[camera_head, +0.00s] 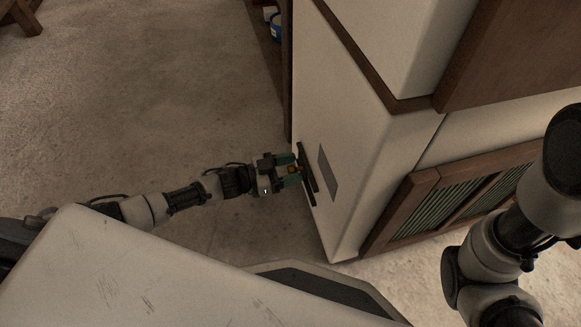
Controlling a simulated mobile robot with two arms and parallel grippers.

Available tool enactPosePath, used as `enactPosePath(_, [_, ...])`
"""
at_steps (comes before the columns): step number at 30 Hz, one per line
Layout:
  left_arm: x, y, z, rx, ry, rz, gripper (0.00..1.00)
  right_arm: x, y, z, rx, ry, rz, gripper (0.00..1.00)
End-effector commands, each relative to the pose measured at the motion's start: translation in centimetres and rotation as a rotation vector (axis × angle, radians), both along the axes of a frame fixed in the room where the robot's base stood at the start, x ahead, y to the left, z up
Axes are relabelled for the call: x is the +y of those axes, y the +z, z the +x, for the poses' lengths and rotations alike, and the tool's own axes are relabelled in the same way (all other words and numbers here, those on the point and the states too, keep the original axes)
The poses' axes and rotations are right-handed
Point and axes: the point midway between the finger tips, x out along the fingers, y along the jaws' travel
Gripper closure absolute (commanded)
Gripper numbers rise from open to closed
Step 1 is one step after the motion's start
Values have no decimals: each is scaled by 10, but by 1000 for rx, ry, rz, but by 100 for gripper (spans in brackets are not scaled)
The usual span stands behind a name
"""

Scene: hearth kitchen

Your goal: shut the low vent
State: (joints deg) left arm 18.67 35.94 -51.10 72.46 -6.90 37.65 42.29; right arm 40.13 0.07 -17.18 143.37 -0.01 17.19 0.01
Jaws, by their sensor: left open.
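The low vent appears to be the dark narrow flap (307,174) that stands out from the side of the white wall block, near the floor. A grey rectangular patch (328,173) shows on the wall just right of it; I cannot tell whether it is the vent's opening. My left gripper (297,170) reaches in from the left. Its open fingers are at the flap's left side, touching or very close to it. Whether anything is between the fingers is too small to tell. My right arm shows at the lower right, with its gripper out of view.
The white wall block (375,150) stands right of centre. A wood-framed panel with green slats (440,207) is on its right face. A dark wooden upright (285,75) is behind, with a blue item (275,27) beside it. Bare floor (140,100) lies open at left.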

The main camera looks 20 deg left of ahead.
Motion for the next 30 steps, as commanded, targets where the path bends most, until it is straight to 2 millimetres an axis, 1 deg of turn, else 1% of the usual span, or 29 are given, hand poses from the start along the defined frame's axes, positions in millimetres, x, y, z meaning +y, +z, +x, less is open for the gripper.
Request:
enactPosePath(2, [4,1,-2,1,0,0,44,0,4,0,1,0,1,100])
enactPosePath(5, [14,3,-10,3,1,1,44,0,12,1,3,0,0,100])
enactPosePath(12, [54,4,-37,4,3,3,44,0,38,1,3,1,0,100])
enactPosePath(15, [70,3,-47,4,2,3,44,0,45,1,3,1,0,100])
enactPosePath(18, [80,2,-54,3,2,2,44,0,49,1,3,1,0,100])
enactPosePath(24, [90,0,-60,1,2,1,44,0,51,1,3,1,0,100])
enactPosePath(30, [90,0,-60,1,2,1,44,0,51,1,3,1,0,100])
